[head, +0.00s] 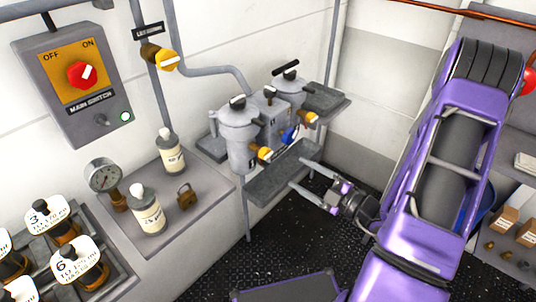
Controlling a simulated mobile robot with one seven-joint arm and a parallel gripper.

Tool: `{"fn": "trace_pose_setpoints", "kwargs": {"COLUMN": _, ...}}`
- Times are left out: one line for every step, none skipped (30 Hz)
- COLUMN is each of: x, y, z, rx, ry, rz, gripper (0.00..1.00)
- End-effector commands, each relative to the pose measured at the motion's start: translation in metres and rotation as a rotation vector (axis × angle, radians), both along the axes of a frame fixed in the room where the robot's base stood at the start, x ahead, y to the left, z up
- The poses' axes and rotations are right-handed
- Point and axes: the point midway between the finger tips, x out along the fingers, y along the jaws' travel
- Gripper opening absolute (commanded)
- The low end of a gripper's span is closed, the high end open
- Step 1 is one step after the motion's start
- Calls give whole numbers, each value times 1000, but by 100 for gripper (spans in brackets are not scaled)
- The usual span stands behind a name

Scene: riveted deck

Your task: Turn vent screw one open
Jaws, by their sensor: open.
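A grey twin filter unit stands on the wall bracket. Its left housing (238,135) and right housing (286,92) have black top pieces: a knob (238,102) on the left and a bar handle (286,69) on the right. Low on the fronts are a left orange-yellow knob (264,154), a right one (311,118) and a blue knob (289,135) between them. Which part is vent screw one I cannot tell; the labels are too small. My gripper (297,172) is open and empty, its two fingers pointing left over the grey tray below the unit, apart from the knobs.
The main switch box (75,80) and a yellow valve knob (167,61) are on the wall. A grey tray (262,186) juts out below the filters.

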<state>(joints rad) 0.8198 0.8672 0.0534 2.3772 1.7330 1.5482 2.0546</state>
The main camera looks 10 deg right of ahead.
Motion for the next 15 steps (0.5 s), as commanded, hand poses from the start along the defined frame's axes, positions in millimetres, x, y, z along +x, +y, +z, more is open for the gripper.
{"fn": "trace_pose_setpoints", "kwargs": {"x": 9, "y": 9, "z": 0, "rx": 0, "ry": -1, "rz": 7, "gripper": 74}}
{"fn": "trace_pose_setpoints", "kwargs": {"x": 15, "y": 12, "z": 0, "rx": -1, "ry": -1, "rz": 6, "gripper": 74}}
{"fn": "trace_pose_setpoints", "kwargs": {"x": 22, "y": 18, "z": 0, "rx": -2, "ry": -2, "rz": 7, "gripper": 74}}
{"fn": "trace_pose_setpoints", "kwargs": {"x": 28, "y": 22, "z": 0, "rx": -2, "ry": -2, "rz": 7, "gripper": 74}}
{"fn": "trace_pose_setpoints", "kwargs": {"x": 33, "y": 26, "z": 0, "rx": -1, "ry": -3, "rz": 6, "gripper": 74}}
{"fn": "trace_pose_setpoints", "kwargs": {"x": 40, "y": 31, "z": 0, "rx": -2, "ry": -2, "rz": 7, "gripper": 74}}
{"fn": "trace_pose_setpoints", "kwargs": {"x": 45, "y": 35, "z": 0, "rx": -2, "ry": -2, "rz": 7, "gripper": 74}}
{"fn": "trace_pose_setpoints", "kwargs": {"x": 51, "y": 39, "z": 0, "rx": -2, "ry": -2, "rz": 7, "gripper": 74}}
{"fn": "trace_pose_setpoints", "kwargs": {"x": 57, "y": 44, "z": 0, "rx": -2, "ry": -2, "rz": 7, "gripper": 74}}
{"fn": "trace_pose_setpoints", "kwargs": {"x": 62, "y": 47, "z": 0, "rx": -2, "ry": -2, "rz": 6, "gripper": 74}}
{"fn": "trace_pose_setpoints", "kwargs": {"x": 67, "y": 50, "z": 0, "rx": -3, "ry": -3, "rz": 6, "gripper": 74}}
{"fn": "trace_pose_setpoints", "kwargs": {"x": 73, "y": 55, "z": 0, "rx": -3, "ry": -3, "rz": 6, "gripper": 74}}
{"fn": "trace_pose_setpoints", "kwargs": {"x": 77, "y": 58, "z": 0, "rx": -3, "ry": -3, "rz": 6, "gripper": 74}}
{"fn": "trace_pose_setpoints", "kwargs": {"x": 80, "y": 60, "z": 0, "rx": -2, "ry": -2, "rz": 4, "gripper": 74}}
{"fn": "trace_pose_setpoints", "kwargs": {"x": 85, "y": 63, "z": 0, "rx": -3, "ry": -2, "rz": 5, "gripper": 74}}
